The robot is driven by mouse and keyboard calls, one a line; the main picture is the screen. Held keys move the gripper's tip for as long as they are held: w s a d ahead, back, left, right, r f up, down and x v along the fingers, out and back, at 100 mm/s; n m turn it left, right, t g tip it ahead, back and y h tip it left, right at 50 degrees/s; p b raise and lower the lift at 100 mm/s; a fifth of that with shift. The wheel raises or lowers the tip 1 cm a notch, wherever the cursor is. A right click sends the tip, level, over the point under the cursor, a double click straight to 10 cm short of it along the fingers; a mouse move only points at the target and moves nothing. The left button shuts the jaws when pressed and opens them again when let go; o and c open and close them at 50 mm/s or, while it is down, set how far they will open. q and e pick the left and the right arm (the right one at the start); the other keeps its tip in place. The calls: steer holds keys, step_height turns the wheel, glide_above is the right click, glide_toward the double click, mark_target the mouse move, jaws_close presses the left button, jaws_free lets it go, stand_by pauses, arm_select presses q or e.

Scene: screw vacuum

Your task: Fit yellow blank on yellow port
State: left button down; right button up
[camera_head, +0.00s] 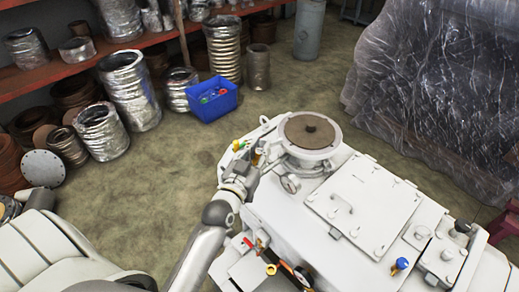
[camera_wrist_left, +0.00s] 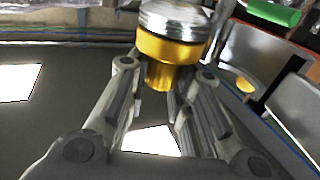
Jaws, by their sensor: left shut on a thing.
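My left gripper (camera_head: 252,166) is at the far left corner of the white machine (camera_head: 280,215). In the left wrist view, its fingers (camera_wrist_left: 165,100) are shut around the lower, narrower part of a yellow blank (camera_wrist_left: 165,50). A silver ribbed cylinder (camera_wrist_left: 172,18) sits directly beyond the blank's wide yellow rim; I cannot tell whether it is part of the blank or of a port. In the head view, a small yellow spot (camera_head: 257,157) shows by the fingertips. A yellow ring (camera_head: 271,270) shows at the machine's near edge. I cannot tell which is the yellow port. My right gripper is out of view.
A green cylindrical piece (camera_wrist_left: 272,11) lies close by in the left wrist view. A round brown-topped flange (camera_head: 310,132) and a gauge (camera_head: 291,184) stand right of my gripper. A blue bin (camera_head: 211,101) is on the floor behind. A blue knob (camera_head: 401,264) is at the near right.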

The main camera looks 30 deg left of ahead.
arm_select(q)
steer(key=c, duration=1.3)
jaws_free()
steer(key=shift+r, duration=0.35)
steer(key=shift+s+r+p, duration=0.2)
steer(key=shift+r+p, duration=0.1)
steer(key=shift+p, duration=0.2)
steer(key=s+p, duration=0.2)
steer(key=s, duration=0.9)
steer(key=shift+s+d, duration=0.3)
steer(key=shift+d, duration=0.05)
steer(key=shift+f, duration=0.1)
